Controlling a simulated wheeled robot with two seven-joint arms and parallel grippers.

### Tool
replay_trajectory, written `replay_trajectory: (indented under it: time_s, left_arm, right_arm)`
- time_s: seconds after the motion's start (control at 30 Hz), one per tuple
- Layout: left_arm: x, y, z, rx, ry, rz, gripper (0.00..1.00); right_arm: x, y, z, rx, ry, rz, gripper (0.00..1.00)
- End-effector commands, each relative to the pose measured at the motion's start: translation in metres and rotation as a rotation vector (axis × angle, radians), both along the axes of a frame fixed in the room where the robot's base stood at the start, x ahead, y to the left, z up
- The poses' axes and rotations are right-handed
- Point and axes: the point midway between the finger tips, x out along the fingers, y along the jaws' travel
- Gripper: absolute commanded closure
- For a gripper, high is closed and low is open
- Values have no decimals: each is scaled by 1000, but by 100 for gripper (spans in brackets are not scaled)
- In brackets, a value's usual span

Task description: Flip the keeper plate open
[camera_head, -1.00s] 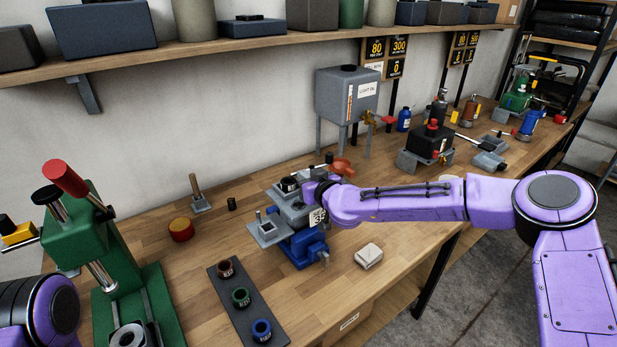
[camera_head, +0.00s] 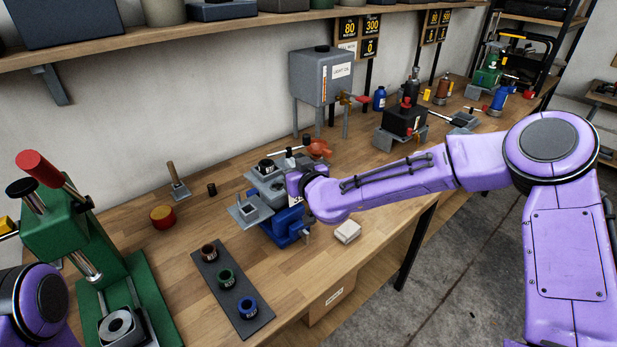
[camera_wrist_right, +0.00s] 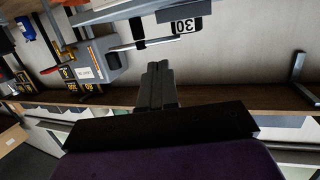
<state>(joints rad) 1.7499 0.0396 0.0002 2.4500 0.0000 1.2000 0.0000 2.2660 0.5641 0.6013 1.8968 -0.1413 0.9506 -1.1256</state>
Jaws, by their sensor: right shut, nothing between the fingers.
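A blue vise-like fixture (camera_head: 284,228) with grey metal parts on top stands mid-bench in the head view. A flat grey plate (camera_head: 243,212) with a short post sticks out from its left side; I cannot tell for sure that this is the keeper plate. My right gripper (camera_head: 291,157) is over the fixture's right part, with its wrist hiding part of it. The wrist view shows its grey fingers (camera_wrist_right: 160,80) shut together with nothing between them. I cannot tell whether they touch the fixture. My left gripper is out of frame.
A dark tray (camera_head: 208,274) with several ringed bushings lies in front. A green press (camera_head: 60,230) stands left. A pale block (camera_head: 347,231) lies right of the fixture. A grey oil tank (camera_head: 322,75) stands behind. A dark tag reading 30 (camera_wrist_right: 185,25) shows in the wrist view.

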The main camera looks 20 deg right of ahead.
Motion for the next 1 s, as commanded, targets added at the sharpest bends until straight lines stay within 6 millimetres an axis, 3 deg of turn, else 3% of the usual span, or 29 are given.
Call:
replay_trajectory:
  time_s: [0.03,0.3,0.67,0.7,0.8,0.83,1.0]
  left_arm:
    - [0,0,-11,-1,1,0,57]
    - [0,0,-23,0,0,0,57]
    - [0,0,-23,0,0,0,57]
    - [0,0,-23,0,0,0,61]
    - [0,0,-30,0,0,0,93]
    - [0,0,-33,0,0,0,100]
    - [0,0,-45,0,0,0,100]
  right_arm:
    - [-12,-2,-2,0,-3,1,100]
    - [-60,-9,9,-1,-1,0,100]
    - [-69,-11,12,-1,1,-1,100]
    - [-68,-11,12,-1,1,-1,100]
    - [-68,-9,15,-3,-19,3,100]
    - [-66,-8,22,-3,-40,3,100]
    - [-46,-28,49,190,20,-166,100]
